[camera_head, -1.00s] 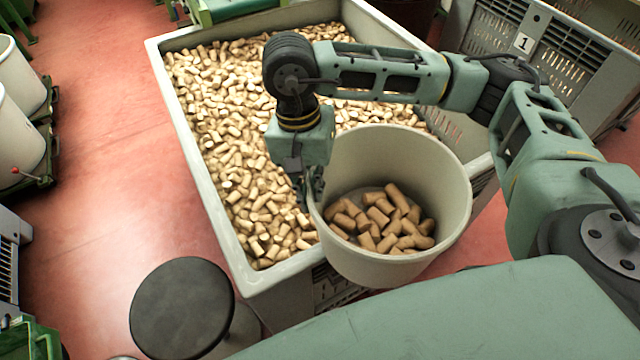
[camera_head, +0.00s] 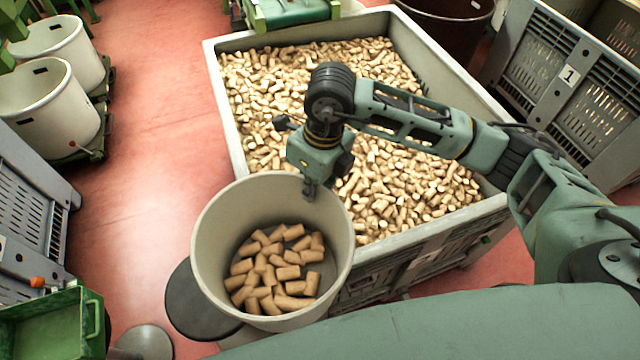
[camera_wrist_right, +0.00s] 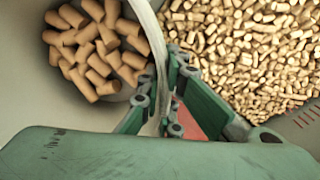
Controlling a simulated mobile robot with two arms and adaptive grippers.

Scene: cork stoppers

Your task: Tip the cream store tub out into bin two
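The cream tub (camera_head: 212,235) holds a heap of tan corks (camera_head: 275,270) on its floor. It hangs roughly upright beside the front left corner of a large grey bin (camera_head: 224,120) and covers that corner. The bin is full of loose corks; I cannot read a number on it. My right gripper (camera_head: 310,190) is shut on the tub's rim at its far right side. In the right wrist view the fingers (camera_wrist_right: 170,100) straddle the tub wall (camera_wrist_right: 155,45), with the tub's corks to the left and the bin's corks to the right. My left gripper is not in view.
A grey slatted crate labelled 1 (camera_head: 568,75) stands at the right. Two white tubs (camera_head: 55,105) stand at the left. A green crate (camera_head: 50,325) is at the lower left, and a dark brown barrel (camera_head: 445,28) is behind the bin. Red floor is clear left of the bin.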

